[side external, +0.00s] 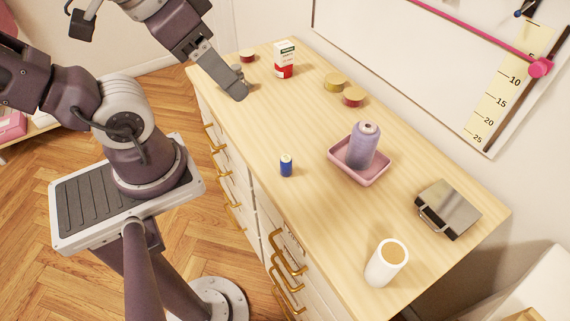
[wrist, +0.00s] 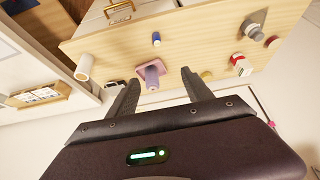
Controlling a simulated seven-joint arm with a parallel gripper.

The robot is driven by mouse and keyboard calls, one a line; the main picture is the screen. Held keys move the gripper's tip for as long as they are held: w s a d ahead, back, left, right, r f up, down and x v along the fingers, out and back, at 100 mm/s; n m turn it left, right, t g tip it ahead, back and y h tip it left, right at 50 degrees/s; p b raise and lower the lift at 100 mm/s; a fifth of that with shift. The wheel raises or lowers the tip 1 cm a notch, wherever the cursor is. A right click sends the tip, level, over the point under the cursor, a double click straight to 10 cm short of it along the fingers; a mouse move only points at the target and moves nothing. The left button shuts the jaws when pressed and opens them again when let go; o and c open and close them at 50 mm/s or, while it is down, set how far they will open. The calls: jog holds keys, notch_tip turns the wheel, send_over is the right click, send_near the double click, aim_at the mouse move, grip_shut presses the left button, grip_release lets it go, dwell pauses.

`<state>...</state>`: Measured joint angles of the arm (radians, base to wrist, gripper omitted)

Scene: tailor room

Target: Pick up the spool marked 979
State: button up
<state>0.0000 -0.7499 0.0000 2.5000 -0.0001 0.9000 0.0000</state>
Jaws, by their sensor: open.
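No marking 979 is legible in either view. A small blue spool (side external: 286,166) with a pale top stands upright on the dresser top; it also shows in the wrist view (wrist: 156,39). A large lavender cone of thread (side external: 363,147) stands in a pink tray (side external: 374,178). A grey and white spool-like thing (wrist: 252,31) stands at the right in the wrist view; my gripper largely hides it in the side view. My gripper (side external: 241,88) is open and empty above the dresser's far left part. Its fingers (wrist: 160,80) are wide apart in the wrist view.
A black and silver box (side external: 447,208) and a white cylinder (side external: 386,263) are at the right. Wood around the blue spool is clear.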

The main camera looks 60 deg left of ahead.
jog(key=shift+c, duration=1)
jog(key=n+g+y, duration=0.1)
jog(key=n+g, duration=0.3)
jog(key=n, duration=1.1)
send_over(286, 160)
notch_tip(286, 160, down, 11)
jog(key=f+n, duration=0.1)
jog(key=f, duration=0.1)
jog(key=f+n+g, duration=0.1)
jog(key=f+n, duration=0.1)
jog(key=w+f+n, duration=0.1)
jog(key=f+n, duration=0.1)
jog(key=f, duration=0.1)
jog(key=shift+d+g, duration=0.15)
jog(key=shift+g, duration=0.25)
jog(key=f, duration=0.4)
jog(key=a+f, duration=0.1)
jog(key=f, duration=0.2)
jog(key=shift+s+f, duration=0.1)
jog(key=shift+s, duration=0.2)
grip_shut()
